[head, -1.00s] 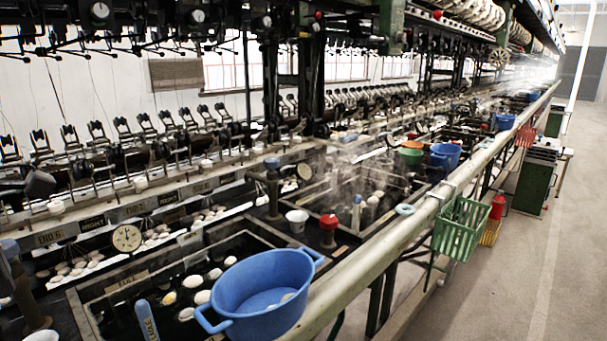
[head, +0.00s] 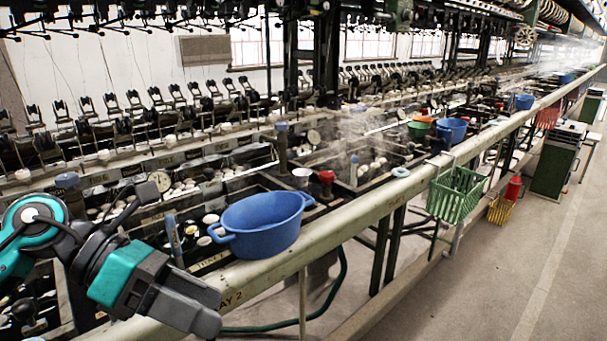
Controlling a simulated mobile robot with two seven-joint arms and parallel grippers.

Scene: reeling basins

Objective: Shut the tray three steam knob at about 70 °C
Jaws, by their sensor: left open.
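My left gripper (head: 200,309), on a teal and dark grey arm, is at the lower left, in front of the near basins and over the front rail (head: 350,207). It is open and I see nothing in it. A red knob (head: 327,177) stands on a short post behind the blue tub. Blue-grey knobs stand on posts at the left (head: 67,181) and farther back (head: 281,128). I cannot tell which knob is tray three's steam knob. Round dials show at the near left (head: 160,181) and farther along (head: 313,137); their readings are too small. My right gripper is out of view.
A blue two-handled tub (head: 262,228) rests by the rail near a partly hidden "AY 2" marking. A white cup (head: 302,176) stands behind it. Steam drifts over the farther basins.

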